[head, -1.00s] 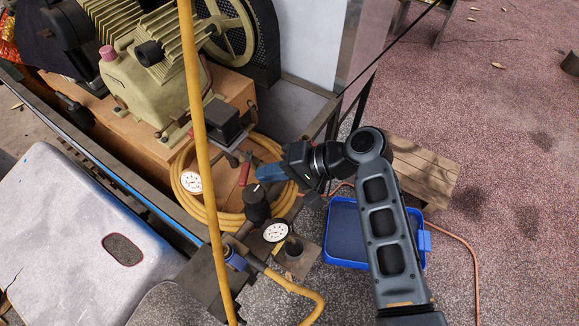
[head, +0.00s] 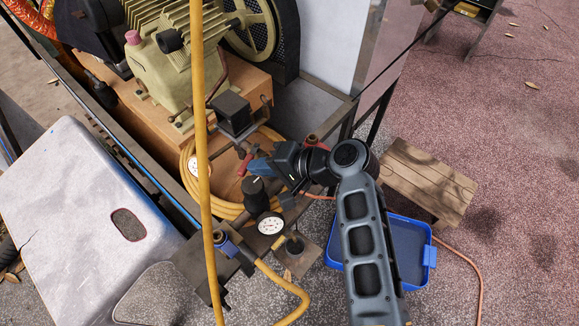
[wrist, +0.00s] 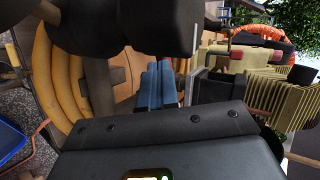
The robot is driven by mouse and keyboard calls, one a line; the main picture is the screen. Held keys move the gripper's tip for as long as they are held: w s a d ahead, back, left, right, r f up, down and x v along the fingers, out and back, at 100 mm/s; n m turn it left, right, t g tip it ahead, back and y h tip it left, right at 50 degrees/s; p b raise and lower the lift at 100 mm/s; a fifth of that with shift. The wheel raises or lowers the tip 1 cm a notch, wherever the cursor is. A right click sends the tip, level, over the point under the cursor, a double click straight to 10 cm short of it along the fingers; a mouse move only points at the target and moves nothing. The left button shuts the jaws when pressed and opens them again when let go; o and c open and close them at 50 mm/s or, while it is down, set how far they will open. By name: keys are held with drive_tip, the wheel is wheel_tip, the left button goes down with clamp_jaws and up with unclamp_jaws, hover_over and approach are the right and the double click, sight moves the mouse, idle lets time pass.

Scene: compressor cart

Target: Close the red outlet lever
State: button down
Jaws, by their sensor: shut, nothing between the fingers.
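The red outlet lever (head: 245,163) stands up at a slant beside the yellow hose coil in the head view, near the black regulator knob (head: 254,188). My gripper (head: 258,166) has blue fingers, shut and empty, just right of the lever. I cannot tell whether they touch it. The lever's base is mostly hidden.
A pressure gauge (head: 270,224) is in front of the knob. A yellow hose (head: 201,140) crosses the head view upright, left of the lever. The compressor (head: 170,70) stands behind. A blue tray (head: 410,242) and wooden stool (head: 428,182) are to the right.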

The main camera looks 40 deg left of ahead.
drive_tip(key=shift+s+a, duration=0.2)
drive_tip(key=shift+s, duration=0.15)
drive_tip(key=shift+s+a, duration=0.3)
drive_tip(key=shift+s, duration=0.05)
drive_tip(key=shift+s+a, duration=0.25)
drive_tip(key=shift+a, duration=0.05)
drive_tip(key=shift+w, duration=0.1)
drive_tip(key=shift+w+d+b, duration=0.3)
drive_tip(key=shift+w+b, duration=0.05)
drive_tip(key=shift+w, duration=0.25)
drive_tip(key=shift+d, duration=0.15)
